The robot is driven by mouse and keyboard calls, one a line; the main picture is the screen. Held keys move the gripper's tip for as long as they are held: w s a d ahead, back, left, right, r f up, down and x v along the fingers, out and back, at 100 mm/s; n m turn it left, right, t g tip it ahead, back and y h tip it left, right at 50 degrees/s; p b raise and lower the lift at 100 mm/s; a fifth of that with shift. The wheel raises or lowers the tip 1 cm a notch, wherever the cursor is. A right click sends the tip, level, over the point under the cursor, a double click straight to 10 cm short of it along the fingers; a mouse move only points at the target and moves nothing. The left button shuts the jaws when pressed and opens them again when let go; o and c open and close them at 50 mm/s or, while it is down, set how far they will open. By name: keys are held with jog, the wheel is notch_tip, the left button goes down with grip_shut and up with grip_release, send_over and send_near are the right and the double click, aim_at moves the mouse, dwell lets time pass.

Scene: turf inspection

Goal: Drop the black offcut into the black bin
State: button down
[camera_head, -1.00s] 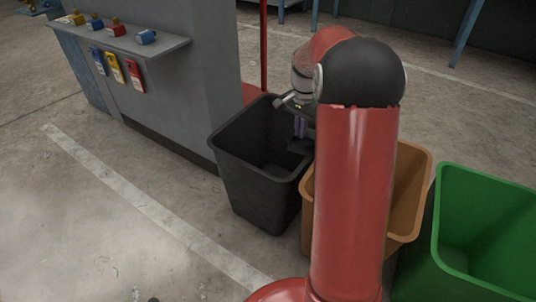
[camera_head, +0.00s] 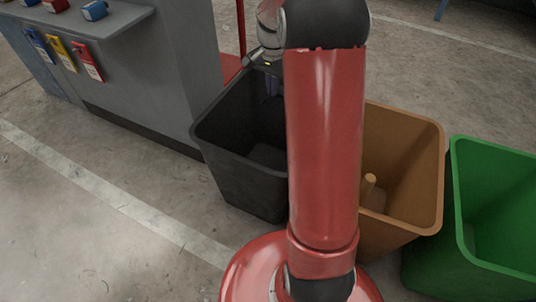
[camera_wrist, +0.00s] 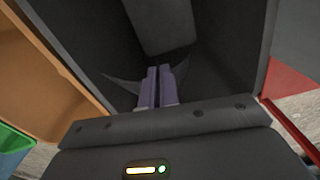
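The black bin (camera_head: 225,165) stands left of my red arm in the head view. Its dark walls (camera_wrist: 230,40) and floor fill much of the wrist view. My gripper (camera_wrist: 159,70) points down into the bin mouth, its two purple fingers close together. A dark, pointed piece, seemingly the black offcut (camera_wrist: 122,86), shows on both sides of the fingers and is held between them. Its outline is hard to make out against the black walls. In the head view the fingers (camera_head: 272,86) are over the bin, and I cannot make out the offcut there.
A brown bin (camera_head: 405,200) with a tan piece (camera_head: 369,187) in it stands right of the black one. A green bin (camera_head: 490,260) is farther right. A grey cabinet (camera_head: 170,75) with a shelf stands close on the left, and a red post (camera_head: 241,30) behind.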

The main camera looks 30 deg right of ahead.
notch_tip(320, 180, down, 3)
jog(key=shift+r+b, duration=0.2)
jog(key=shift+b, duration=0.5)
jog(key=c, duration=1)
grip_release()
jog(key=shift+o, duration=0.4)
jog(key=o, duration=0.6)
jog(key=shift+o, duration=0.2)
notch_tip(320, 180, up, 6)
jog(key=p, duration=0.4)
jog(key=shift+f+p, duration=0.25)
jog(key=shift+p, duration=0.05)
